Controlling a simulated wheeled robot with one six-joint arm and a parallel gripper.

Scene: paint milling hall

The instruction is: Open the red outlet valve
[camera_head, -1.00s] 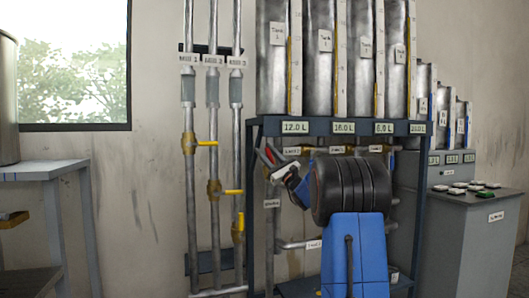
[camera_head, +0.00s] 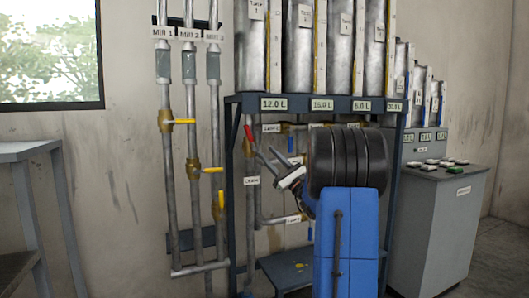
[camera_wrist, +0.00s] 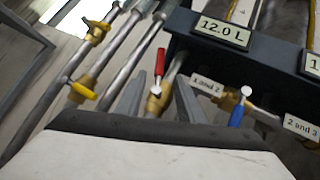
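The red outlet valve handle (camera_head: 249,133) is on a vertical pipe under the left end of the tank rack, above a small label. In the wrist view the red handle (camera_wrist: 160,64) points up from a brass body (camera_wrist: 157,101), roughly along its pipe. My gripper (camera_head: 268,160) is just right of and below the handle in the head view. In the wrist view its two fingers (camera_wrist: 160,98) are spread, with the brass body seen between them. The gripper is open and empty. I cannot tell whether it touches the valve.
Left are mill pipes with yellow valve handles (camera_head: 184,122). A blue-handled valve (camera_wrist: 239,113) is right of the red one in the wrist view. The dark rack beam (camera_head: 320,104) runs above. A grey cabinet (camera_head: 437,230) stands right, a table (camera_head: 27,150) left.

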